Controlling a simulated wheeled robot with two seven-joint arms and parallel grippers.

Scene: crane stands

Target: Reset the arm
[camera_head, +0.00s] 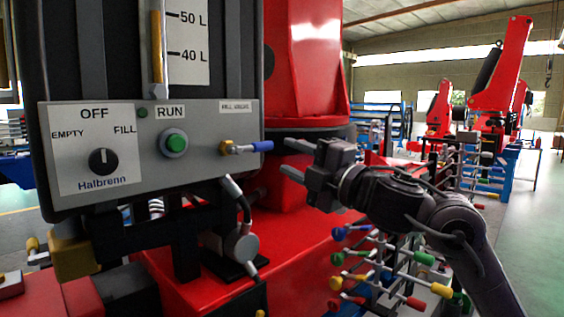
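My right gripper (286,156) is at the middle of the head view, its arm coming in from the lower right. Its two fingers point left and stand apart, with nothing between them. The fingertips are just right of a blue-handled valve lever (256,146) on a grey control panel (205,170); a small gap seems to separate them. The lever lies roughly level, its blue end to the right. The panel also has a black rotary knob (103,161) marked OFF, EMPTY and FILL, and a green RUN button (175,142). My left gripper is not in view.
A level gauge (187,40) rises above the panel. A red crane base (310,235) stands behind and below. A rack of levers with coloured handles (385,265) is under my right arm. More red cranes (500,75) stand at the back right; open floor (525,200) lies right.

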